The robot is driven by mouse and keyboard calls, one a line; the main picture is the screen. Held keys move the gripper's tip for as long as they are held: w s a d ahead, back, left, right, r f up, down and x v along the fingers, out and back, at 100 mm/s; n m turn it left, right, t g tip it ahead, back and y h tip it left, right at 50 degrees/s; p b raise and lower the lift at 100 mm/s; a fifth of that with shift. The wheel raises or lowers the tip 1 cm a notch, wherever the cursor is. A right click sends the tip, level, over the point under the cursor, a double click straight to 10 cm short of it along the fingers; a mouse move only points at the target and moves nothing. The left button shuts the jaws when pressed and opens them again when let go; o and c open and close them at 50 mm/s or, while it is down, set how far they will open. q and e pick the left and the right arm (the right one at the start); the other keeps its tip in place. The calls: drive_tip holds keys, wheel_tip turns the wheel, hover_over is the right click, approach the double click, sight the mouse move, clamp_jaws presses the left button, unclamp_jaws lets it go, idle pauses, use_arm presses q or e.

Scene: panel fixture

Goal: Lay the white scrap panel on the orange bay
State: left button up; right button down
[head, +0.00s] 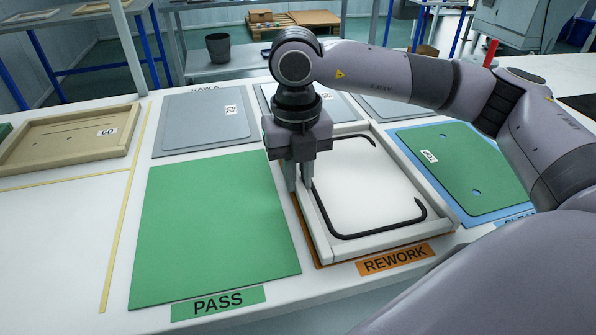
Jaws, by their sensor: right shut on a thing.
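The white panel (368,190) has a raised rim and a black strip running around part of its face. It lies over the orange bay marked REWORK, covering most of it; a thin orange edge (304,232) shows along the left and front. The panel looks flat, at or very near the bay surface; I cannot tell whether it touches. My right gripper (301,188) points down at the panel's left side and is shut on its left rim. My left gripper is not in view.
The green PASS bay (212,228) is bare, just left. A green panel (462,160) lies on the blue bay (405,138) at right. Grey panels (203,118) lie behind. Bare white table lies at front left.

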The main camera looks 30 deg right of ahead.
drive_tip(key=shift+f+b, duration=0.4)
drive_tip(key=shift+f, duration=0.1)
drive_tip(key=c, duration=1)
unclamp_jaws()
wheel_tip(320, 180, up, 7)
drive_tip(key=shift+r+p, duration=0.1)
drive_tip(key=shift+p, duration=0.4)
